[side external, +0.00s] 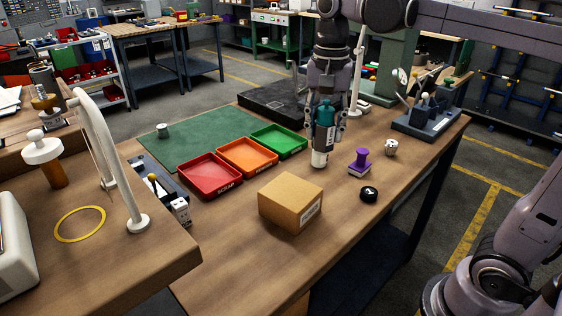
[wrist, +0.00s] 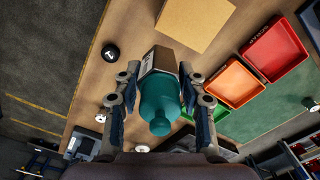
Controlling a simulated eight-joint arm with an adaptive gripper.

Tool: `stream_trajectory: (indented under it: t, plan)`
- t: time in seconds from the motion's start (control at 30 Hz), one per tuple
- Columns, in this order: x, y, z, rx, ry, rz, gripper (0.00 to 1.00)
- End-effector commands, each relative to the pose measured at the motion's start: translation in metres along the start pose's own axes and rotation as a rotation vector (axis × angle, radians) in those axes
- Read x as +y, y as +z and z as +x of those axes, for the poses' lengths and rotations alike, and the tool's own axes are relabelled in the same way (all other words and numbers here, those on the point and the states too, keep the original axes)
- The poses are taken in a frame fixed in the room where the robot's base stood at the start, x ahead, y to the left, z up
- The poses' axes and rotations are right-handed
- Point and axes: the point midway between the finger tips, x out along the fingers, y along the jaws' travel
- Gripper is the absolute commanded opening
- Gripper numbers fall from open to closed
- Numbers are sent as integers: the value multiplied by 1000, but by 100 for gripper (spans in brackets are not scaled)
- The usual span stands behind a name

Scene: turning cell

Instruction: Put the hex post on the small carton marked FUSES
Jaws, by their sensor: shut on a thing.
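In the wrist view my gripper (wrist: 159,74) has a finger on each side of the hex post (wrist: 161,105), whose far end shows flat faces. The post is about upright; I cannot tell whether its foot touches the table. The brown cardboard carton (side external: 285,201) stands on the table in front of the post, apart from it, with a white label too small to read. The carton also shows at the wrist view's top (wrist: 195,22).
Red (side external: 209,176), orange (side external: 247,156) and green (side external: 279,140) trays lie left of the post. A purple stamp-like piece (side external: 360,161), a black puck (side external: 369,193) and a pale knobbed piece (side external: 391,147) stand to its right. The carton's top is bare.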

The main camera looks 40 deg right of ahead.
Motion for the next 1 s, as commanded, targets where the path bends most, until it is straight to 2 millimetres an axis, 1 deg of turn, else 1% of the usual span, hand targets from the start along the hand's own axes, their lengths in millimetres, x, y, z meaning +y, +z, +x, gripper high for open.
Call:
stream_trajectory:
  t: [0.03,0.2,0.3,0.37,0.47,0.83,1.0]
  plan:
    - [10,-9,-5,0,0,19,0]
    - [30,-24,-15,0,-1,46,0]
    - [34,-28,-17,0,-1,51,0]
    - [32,-26,-15,0,-1,51,0]
    - [23,-20,-8,0,-1,49,0]
    - [-32,18,31,0,0,48,0]
    - [-51,32,46,1,0,50,0]
